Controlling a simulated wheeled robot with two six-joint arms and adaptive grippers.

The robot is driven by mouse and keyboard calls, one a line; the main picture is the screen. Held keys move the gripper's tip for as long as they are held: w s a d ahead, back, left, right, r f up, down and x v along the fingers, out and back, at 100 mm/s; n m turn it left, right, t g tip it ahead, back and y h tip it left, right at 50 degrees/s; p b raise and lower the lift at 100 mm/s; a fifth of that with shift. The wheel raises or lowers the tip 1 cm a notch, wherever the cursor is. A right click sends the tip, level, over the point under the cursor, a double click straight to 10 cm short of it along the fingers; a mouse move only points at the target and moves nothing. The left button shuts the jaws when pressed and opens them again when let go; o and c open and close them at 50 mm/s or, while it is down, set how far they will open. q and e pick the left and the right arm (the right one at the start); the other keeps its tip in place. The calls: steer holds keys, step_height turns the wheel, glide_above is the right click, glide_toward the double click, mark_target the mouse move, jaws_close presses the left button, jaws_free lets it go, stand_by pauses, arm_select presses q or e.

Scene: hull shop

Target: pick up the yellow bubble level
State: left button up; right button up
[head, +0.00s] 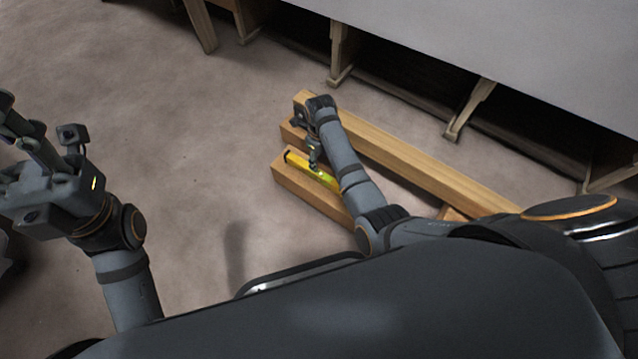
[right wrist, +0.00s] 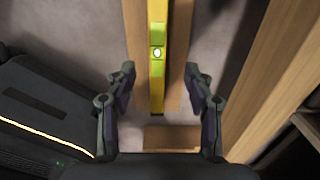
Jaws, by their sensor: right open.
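The yellow bubble level (head: 322,174) lies lengthwise on top of a short wooden beam (head: 295,185) in the head view. In the right wrist view the level (right wrist: 157,75) runs up the middle of the picture, with its bright round vial facing up. My right gripper (head: 314,160) is over the level. In the right wrist view its two fingers (right wrist: 160,72) are spread, one on each side of the level, apart from it; the gap in height is hard to judge. My right forearm hides part of the level. My left gripper (head: 30,160) is at the far left, away from the level; its opening is unclear.
A longer wooden beam (head: 430,165) lies behind the level's beam. It also shows at the right in the right wrist view (right wrist: 262,90). A large grey surface on wooden supports (head: 500,45) stands at the upper right. The floor (head: 170,130) at the left is clear.

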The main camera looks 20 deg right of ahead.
mark_target(321, 174)
step_height(321, 174, down, 5)
steer(key=b, duration=0.3)
steer(key=shift+r, duration=0.2)
steer(key=shift+f, duration=0.4)
steer(key=f+b, duration=0.5)
steer(key=shift+s+f, duration=0.15)
steer(key=shift+s, duration=0.2)
steer(key=shift+r, duration=0.2)
steer(key=shift+c, duration=0.4)
jaws_close()
